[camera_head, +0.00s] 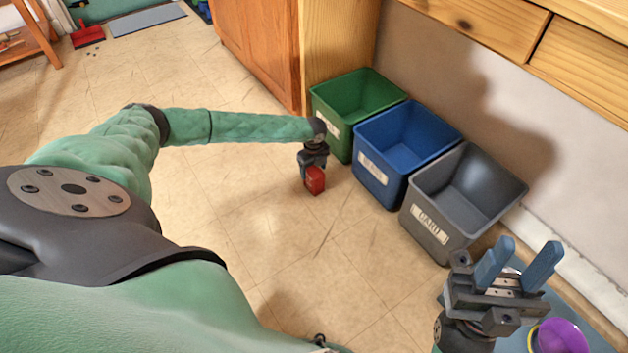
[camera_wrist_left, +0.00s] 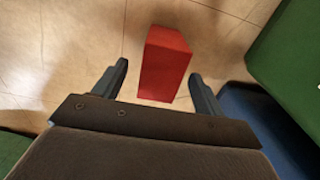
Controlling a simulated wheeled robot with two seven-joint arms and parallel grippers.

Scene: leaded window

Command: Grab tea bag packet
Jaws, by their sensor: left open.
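The tea bag packet is a plain red box (camera_head: 314,181), low over or on the floor in front of the bins; I cannot tell whether it touches the floor. In the left wrist view the red box (camera_wrist_left: 165,65) stands between my left gripper's two dark fingers, with a gap on each side. My left gripper (camera_head: 314,164) is open and points down at the box. My right gripper (camera_head: 529,247) is at the lower right, far from the box, with its two blue fingers apart and nothing between them.
A green bin (camera_head: 333,128), a blue bin (camera_head: 376,180) and a grey bin labelled CARD (camera_head: 425,226) stand in a row along the wall. A wooden cabinet (camera_head: 262,40) is behind them. A purple bowl (camera_head: 560,337) is at lower right. Open tiled floor lies to the left.

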